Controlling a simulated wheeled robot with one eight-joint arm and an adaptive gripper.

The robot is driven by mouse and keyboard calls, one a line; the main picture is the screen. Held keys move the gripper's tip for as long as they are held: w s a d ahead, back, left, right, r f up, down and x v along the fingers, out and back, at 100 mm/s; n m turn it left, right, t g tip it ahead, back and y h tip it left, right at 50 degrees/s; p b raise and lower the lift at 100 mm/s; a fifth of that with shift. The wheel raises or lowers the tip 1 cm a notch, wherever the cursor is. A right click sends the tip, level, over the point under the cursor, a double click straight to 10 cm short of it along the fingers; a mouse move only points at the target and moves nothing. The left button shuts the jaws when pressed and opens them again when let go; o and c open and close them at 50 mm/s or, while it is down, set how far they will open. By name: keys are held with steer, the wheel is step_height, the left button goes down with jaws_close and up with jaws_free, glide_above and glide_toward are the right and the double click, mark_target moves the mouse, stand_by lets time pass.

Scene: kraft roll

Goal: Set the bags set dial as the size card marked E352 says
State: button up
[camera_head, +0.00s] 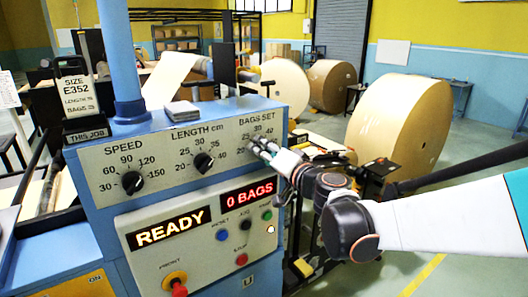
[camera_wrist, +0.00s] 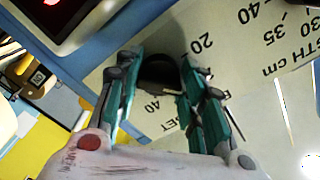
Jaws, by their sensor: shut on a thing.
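The bags set dial is a dark round knob that shows in the wrist view (camera_wrist: 158,72) between my fingers. My gripper (camera_head: 264,150) is shut on this knob at the upper right of the control panel; its teal fingers also show in the wrist view (camera_wrist: 156,68), one on each side of the knob. In the head view my fingers cover the knob and part of its scale, so its pointer setting cannot be read. The size card (camera_head: 77,92) stands upright at the left above a "THIS JOB" plate. It reads E352, with small length and bags lines that are hard to read.
The panel (camera_head: 170,190) also carries the speed dial (camera_head: 132,183) and the length dial (camera_head: 203,162). Large paper rolls (camera_head: 398,122) stand behind.

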steer(key=shift+f+n, duration=0.1)
steer(key=shift+n, duration=0.4)
steer(key=o, duration=1.1)
steer(key=v, duration=1.2)
